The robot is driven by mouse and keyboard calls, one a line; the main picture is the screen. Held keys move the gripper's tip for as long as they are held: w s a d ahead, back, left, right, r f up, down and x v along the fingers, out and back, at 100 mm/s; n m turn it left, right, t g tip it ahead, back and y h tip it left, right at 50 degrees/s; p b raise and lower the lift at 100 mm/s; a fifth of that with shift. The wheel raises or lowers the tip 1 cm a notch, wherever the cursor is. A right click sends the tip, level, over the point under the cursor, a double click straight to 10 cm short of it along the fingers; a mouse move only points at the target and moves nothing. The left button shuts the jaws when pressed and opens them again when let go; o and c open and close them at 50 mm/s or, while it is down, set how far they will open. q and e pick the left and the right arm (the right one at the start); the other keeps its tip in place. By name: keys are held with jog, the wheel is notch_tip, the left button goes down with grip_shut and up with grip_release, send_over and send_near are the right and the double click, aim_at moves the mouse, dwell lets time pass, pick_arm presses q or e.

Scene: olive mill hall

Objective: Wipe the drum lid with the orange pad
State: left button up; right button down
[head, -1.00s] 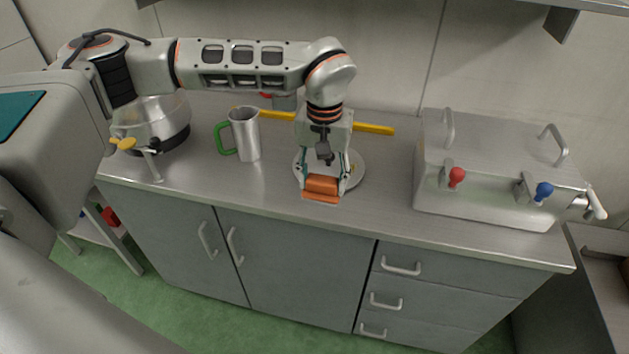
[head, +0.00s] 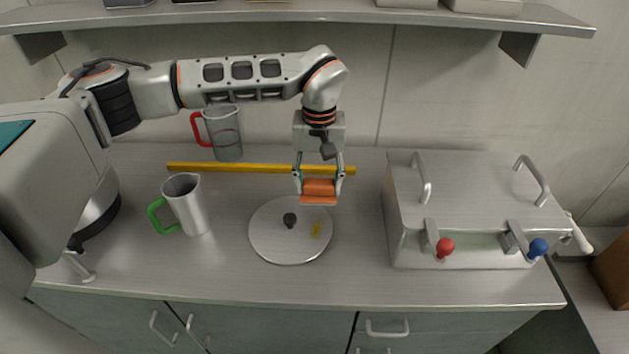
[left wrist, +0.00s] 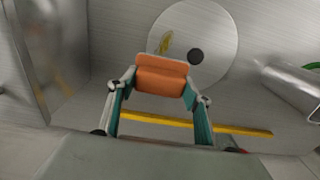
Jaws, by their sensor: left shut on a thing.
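The drum lid (head: 272,246) is a round grey disc lying flat on the steel counter, with a dark knob (head: 290,219) and a yellow smear (head: 316,230) on it. It also shows at the top of the left wrist view (left wrist: 215,25). My left gripper (head: 319,186) is shut on the orange pad (head: 319,190), which also shows between the fingers in the left wrist view (left wrist: 162,80). In the head view the pad is by the lid's far right edge; I cannot tell whether it touches the lid. My right gripper is not in view.
A yellow bar (head: 225,168) lies behind the lid. A steel box with red and blue knobs (head: 470,205) is at right. A shelf (head: 300,14) overhangs the back.

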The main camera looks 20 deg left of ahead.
aim_at(319, 216)
pick_arm(q)
jog(key=shift+w+f, duration=0.15)
notch_tip(319, 216, down, 3)
jog(key=shift+f, duration=1.3)
jog(key=shift+f+b, duration=0.45)
jog(key=shift+f, duration=0.55)
jog(key=shift+s, duration=0.2)
jog(key=shift+s+d+r+p, duration=0.1)
jog(key=shift+s+d+p, duration=0.15)
jog(key=shift+s, duration=0.5)
jog(key=shift+s+d+r+p, duration=0.1)
jog(key=shift+s+d+p, duration=0.1)
jog(key=shift+s, duration=0.55)
jog(key=shift+s+d+f, duration=0.1)
jog(key=shift+s+d, duration=0.1)
jog(key=shift+s, duration=0.85)
jog(key=shift+s+d+f, duration=0.1)
jog(key=shift+s+d, duration=0.1)
jog(key=shift+s, duration=0.8)
jog(key=shift+w+a, duration=0.25)
jog(key=shift+w, duration=1)
jog(key=shift+w+a, duration=0.3)
jog(key=shift+w, duration=0.9)
jog(key=shift+w+a, duration=0.25)
jog(key=shift+w, duration=1)
jog(key=shift+r, duration=0.15)
